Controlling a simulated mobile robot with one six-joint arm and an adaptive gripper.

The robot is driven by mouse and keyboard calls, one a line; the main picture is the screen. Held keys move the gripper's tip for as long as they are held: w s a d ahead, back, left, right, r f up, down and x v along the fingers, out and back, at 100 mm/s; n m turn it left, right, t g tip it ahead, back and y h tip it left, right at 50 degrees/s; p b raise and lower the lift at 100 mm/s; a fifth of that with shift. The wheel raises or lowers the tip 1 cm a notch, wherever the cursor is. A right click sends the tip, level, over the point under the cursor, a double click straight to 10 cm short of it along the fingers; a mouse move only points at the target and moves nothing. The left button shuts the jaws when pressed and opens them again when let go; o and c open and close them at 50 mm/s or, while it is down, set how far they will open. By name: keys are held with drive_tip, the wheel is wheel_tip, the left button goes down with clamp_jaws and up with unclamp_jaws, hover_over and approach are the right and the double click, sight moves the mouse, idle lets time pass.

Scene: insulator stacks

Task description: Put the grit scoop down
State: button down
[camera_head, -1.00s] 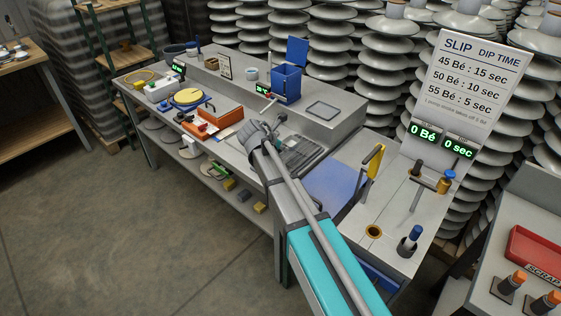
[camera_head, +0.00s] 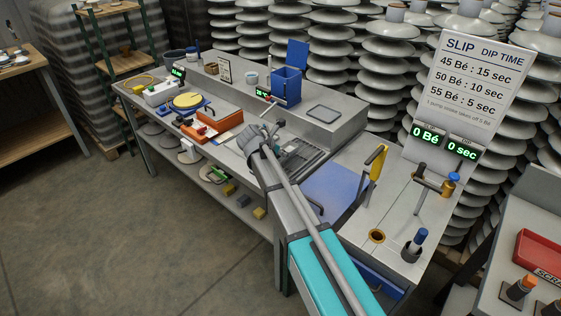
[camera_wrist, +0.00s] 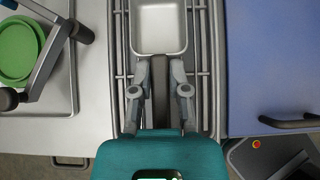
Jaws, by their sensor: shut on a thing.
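The grit scoop (camera_wrist: 160,28) has a pale square pan and a dark handle. In the wrist view it is level with the picture's top middle, over a grey slatted rack (camera_wrist: 120,60). My gripper (camera_wrist: 160,72) is shut on the dark handle, one finger on each side. I cannot tell whether the scoop touches the rack. In the head view the rack (camera_head: 308,158) is set in the long bench, beside the end of my arm. The scoop is too small and too much covered there to make out clearly.
A blue panel (camera_wrist: 270,60) with a dark handle lies right of the rack. Left of it are a green dish (camera_wrist: 18,50) and a grey-armed device. In the head view, a blue bin (camera_head: 286,85) and a grey tray (camera_head: 323,114) stand on the raised back shelf.

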drive_tip(key=shift+f+b, duration=1.05)
drive_tip(key=shift+f, duration=0.4)
drive_tip(key=shift+f, duration=0.1)
drive_tip(key=c, duration=0.6)
unclamp_jaws()
drive_tip(key=shift+r, duration=0.25)
drive_tip(key=shift+p+v, duration=4.25)
drive_tip(key=shift+v, duration=1.7)
drive_tip(key=shift+s+f, duration=0.1)
drive_tip(key=shift+s, duration=0.1)
